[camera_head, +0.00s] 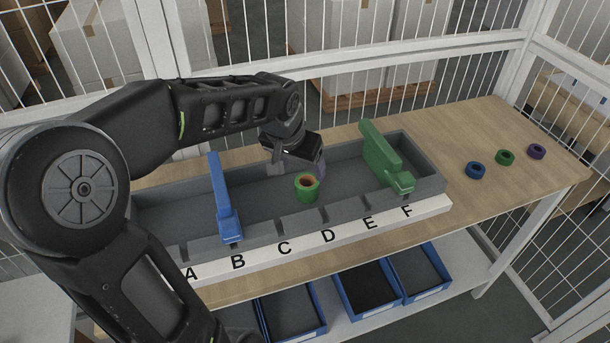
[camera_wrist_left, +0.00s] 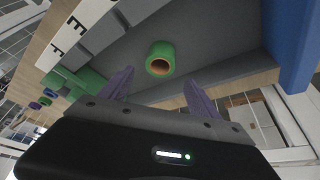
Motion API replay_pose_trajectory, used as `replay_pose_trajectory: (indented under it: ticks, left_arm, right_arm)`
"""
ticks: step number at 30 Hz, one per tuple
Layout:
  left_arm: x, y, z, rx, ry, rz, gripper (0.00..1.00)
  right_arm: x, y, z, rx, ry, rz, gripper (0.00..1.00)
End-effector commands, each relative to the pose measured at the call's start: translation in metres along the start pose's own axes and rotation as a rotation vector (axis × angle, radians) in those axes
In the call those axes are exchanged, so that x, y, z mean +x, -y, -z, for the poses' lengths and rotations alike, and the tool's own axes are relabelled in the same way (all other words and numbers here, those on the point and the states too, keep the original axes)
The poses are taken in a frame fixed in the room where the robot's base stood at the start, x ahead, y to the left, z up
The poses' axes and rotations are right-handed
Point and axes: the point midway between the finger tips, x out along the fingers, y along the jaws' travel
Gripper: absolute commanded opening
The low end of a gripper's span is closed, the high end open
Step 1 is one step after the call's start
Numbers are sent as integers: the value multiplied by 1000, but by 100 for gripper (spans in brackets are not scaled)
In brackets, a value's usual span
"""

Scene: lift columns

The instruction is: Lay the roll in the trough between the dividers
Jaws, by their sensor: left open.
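A green roll (camera_head: 312,193) with a brown core is in the grey trough (camera_head: 345,176), near its front wall above letters C and D. A blue divider (camera_head: 218,190) crosses the trough left of it, and a green divider (camera_head: 385,158) crosses to its right. My left gripper (camera_head: 310,164) is open just behind the roll. In the left wrist view, the open left gripper (camera_wrist_left: 158,88) has purple fingers, and the green roll (camera_wrist_left: 166,48) shows beyond and between their tips, apart from them. Its core opening faces the camera. My right gripper is not in view.
A white strip (camera_head: 340,236) lettered A to F runs along the trough's front. Blue, green and purple rolls (camera_head: 505,157) lie on the wooden table (camera_head: 530,185) at right. Blue bins (camera_head: 365,293) stand on the shelf below. A wire fence stands behind the table.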

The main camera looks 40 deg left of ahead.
Motion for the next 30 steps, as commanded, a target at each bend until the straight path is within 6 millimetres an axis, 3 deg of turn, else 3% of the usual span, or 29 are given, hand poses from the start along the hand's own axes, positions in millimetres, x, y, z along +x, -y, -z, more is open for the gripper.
replay_pose_trajectory:
  ticks: [3, 9, 30]
  left_arm:
    - [-21, 0, 1, 0, -4, 1, 72]
    - [-36, 0, 0, 1, -1, -1, 72]
    - [-36, 0, 0, 0, 1, -1, 72]
  right_arm:
    - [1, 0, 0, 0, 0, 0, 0]
    - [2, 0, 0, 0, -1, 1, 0]
    - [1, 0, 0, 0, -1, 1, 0]
